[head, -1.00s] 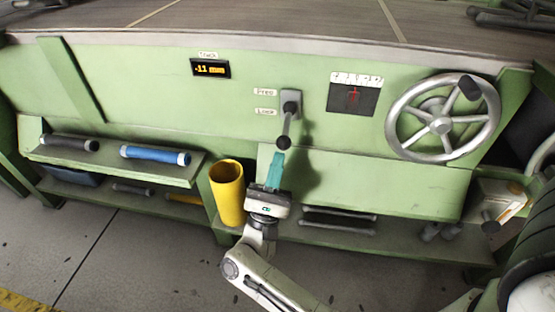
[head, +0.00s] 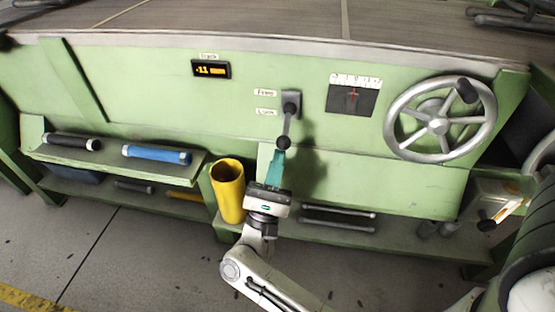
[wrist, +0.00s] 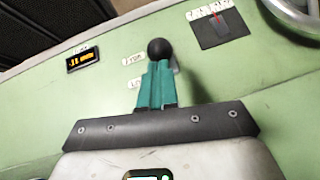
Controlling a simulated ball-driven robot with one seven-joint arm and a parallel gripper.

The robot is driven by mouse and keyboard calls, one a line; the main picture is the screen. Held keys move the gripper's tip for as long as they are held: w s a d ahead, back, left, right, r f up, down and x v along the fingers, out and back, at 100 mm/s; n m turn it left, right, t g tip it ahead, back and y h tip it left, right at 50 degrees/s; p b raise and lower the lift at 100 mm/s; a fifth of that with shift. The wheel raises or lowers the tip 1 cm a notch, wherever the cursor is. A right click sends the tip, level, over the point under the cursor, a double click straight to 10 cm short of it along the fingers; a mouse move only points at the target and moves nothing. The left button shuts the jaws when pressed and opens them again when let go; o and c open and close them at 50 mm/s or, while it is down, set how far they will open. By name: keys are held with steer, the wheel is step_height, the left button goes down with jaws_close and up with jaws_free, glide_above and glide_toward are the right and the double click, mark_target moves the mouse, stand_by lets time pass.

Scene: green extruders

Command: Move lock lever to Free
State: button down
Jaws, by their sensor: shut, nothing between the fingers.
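The lock lever (head: 287,128) is a grey rod with a black ball knob, on a small grey plate on the green machine panel. It hangs down, with the knob at its lower end. The label Free (head: 265,92) is upper left of it and the label Lock (head: 266,112) is below that. My gripper (head: 277,155) has teal fingers, shut and empty, pointing up just below the knob. In the wrist view the knob (wrist: 160,48) shows right at the fingertips (wrist: 157,68); I cannot tell whether they touch. The rod is mostly hidden there.
A yellow tube (head: 228,190) stands just left of my gripper. A silver handwheel (head: 440,118) is at the right. A display reading -11 (head: 211,69) and a scale with a red pointer (head: 353,95) flank the lever. Shelves (head: 115,163) hold a blue roller and dark bars.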

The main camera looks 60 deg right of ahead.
steer(key=shift+a+r, duration=0.1)
steer(key=shift+r, duration=0.15)
step_height(320, 180, up, 8)
steer(key=a+n+y+p, duration=0.2)
steer(key=y+p, duration=0.5)
steer(key=p, duration=0.5)
steer(key=shift+s+t, duration=0.3)
steer(key=shift+s, duration=0.1)
